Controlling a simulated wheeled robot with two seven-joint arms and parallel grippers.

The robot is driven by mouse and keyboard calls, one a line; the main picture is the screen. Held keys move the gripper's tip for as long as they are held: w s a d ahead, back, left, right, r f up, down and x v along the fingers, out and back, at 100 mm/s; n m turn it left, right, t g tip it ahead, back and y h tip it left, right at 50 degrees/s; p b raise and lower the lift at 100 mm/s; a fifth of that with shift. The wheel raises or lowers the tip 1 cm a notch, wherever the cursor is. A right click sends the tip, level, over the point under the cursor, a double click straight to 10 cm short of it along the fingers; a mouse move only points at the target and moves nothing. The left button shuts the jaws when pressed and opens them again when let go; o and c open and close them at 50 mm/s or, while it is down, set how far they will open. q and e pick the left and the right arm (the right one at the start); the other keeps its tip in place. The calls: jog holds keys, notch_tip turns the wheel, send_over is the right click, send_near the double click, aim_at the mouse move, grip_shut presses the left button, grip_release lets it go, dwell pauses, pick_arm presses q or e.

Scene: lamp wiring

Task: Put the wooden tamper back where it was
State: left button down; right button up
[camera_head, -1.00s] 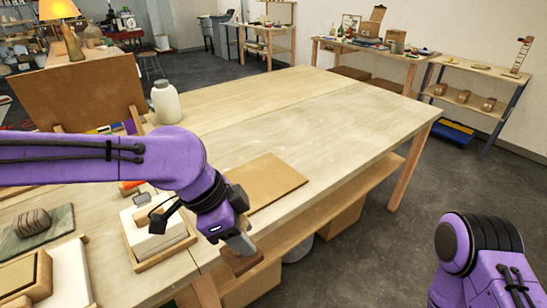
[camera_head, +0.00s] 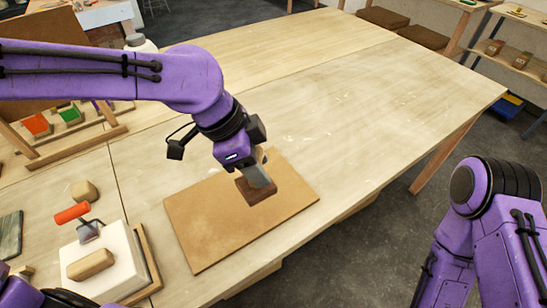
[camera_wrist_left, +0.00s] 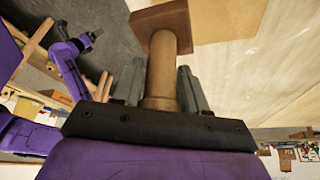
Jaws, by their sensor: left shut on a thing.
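The wooden tamper (camera_head: 262,193) has a dark reddish-brown square base and a lighter round handle (camera_wrist_left: 161,78). My left gripper (camera_head: 257,170) is shut on the handle, with a finger on each side in the left wrist view. The tamper is over the right part of the brown board (camera_head: 215,225) on the table, base downward. I cannot tell whether the base touches the board. My right arm is at the right of the head view; its gripper is not clear there. A small purple arm end (camera_wrist_left: 88,40) in the left wrist view does not show its jaw state.
A white block (camera_head: 112,268) with a wooden piece and a red-handled tool (camera_head: 73,213) stands at the left. A wooden rack (camera_head: 65,140) with coloured blocks is behind it. The table's (camera_head: 350,100) middle and far right are clear.

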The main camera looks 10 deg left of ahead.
pick_arm(q)
jog(key=shift+w+d+f+b, duration=0.1)
jog(key=shift+w+f+b, duration=0.15)
jog(key=shift+w, duration=0.4)
jog(key=shift+w+f+b, duration=0.2)
jog(key=shift+w+f, duration=0.05)
jog(key=shift+w, duration=0.35)
jog(key=w+f+p, duration=0.3)
jog(key=w+f, duration=0.8)
jog(key=shift+w+f+p, duration=0.1)
jog(key=shift+p, duration=0.3)
jog(key=shift+f, duration=0.15)
pick_arm(e)
jog(key=shift+s+r, duration=0.2)
jog(key=shift+r, duration=0.35)
jog(key=shift+s+r, duration=0.2)
jog(key=shift+r, duration=0.3)
pick_arm(q)
jog(key=c, duration=0.6)
grip_release()
jog(key=shift+f, duration=0.15)
